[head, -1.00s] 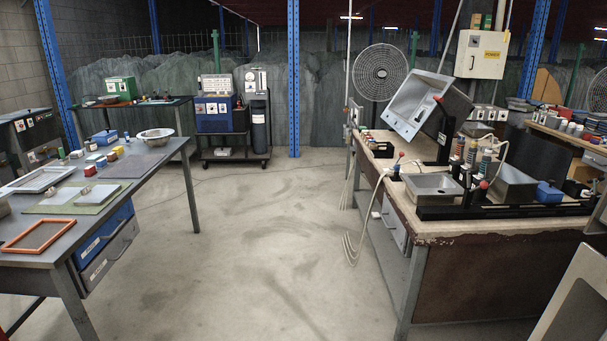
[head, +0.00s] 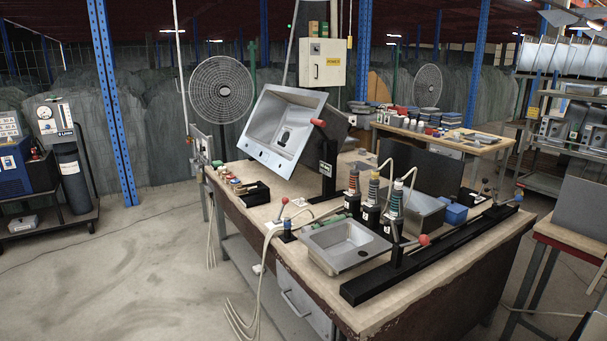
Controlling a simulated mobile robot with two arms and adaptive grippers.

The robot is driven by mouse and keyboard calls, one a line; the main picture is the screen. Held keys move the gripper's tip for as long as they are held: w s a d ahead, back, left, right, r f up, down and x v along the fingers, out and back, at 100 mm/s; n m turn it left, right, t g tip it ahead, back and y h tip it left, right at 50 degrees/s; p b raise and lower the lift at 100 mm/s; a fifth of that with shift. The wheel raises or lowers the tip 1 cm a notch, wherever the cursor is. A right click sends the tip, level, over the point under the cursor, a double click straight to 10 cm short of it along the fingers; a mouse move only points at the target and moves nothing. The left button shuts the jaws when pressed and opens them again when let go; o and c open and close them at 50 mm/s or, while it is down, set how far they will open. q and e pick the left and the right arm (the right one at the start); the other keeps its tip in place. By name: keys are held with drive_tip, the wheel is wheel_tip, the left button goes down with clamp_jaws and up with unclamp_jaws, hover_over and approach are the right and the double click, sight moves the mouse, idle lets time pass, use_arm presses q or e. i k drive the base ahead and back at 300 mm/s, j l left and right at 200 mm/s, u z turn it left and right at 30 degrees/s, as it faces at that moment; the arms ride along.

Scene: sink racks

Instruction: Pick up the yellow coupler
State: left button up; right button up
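Three upright black-based pieces with ringed, coloured tops stand close together on the workbench (head: 392,316), behind the small steel sink. The middle piece (head: 374,190) has a yellowish top and may be the yellow coupler, but it is too small to be sure. The left piece (head: 353,183) shows orange-brown bands. The right piece (head: 396,205) has a whitish top and bluish bands. Thin pale hoses arch over them. Neither of my grippers is in view.
A small steel sink (head: 342,262) and a long black rail (head: 440,245) lie at the bench's front. A tilted large sink (head: 280,128) stands behind. Red-knobbed levers and a blue box (head: 455,214) are nearby. Hoses hang at the left edge. The floor (head: 120,265) left is clear.

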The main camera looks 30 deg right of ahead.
sight(374, 173)
drive_tip(key=i+j+z, duration=0.1)
drive_tip(key=i+z, duration=0.35)
drive_tip(key=i+j+z, duration=0.2)
drive_tip(key=i+z, duration=0.25)
drive_tip(key=i+j+z, duration=0.3)
drive_tip(key=z, duration=0.15)
drive_tip(key=i+j+z, duration=0.3)
drive_tip(key=j+z, duration=0.15)
drive_tip(key=j, duration=0.15)
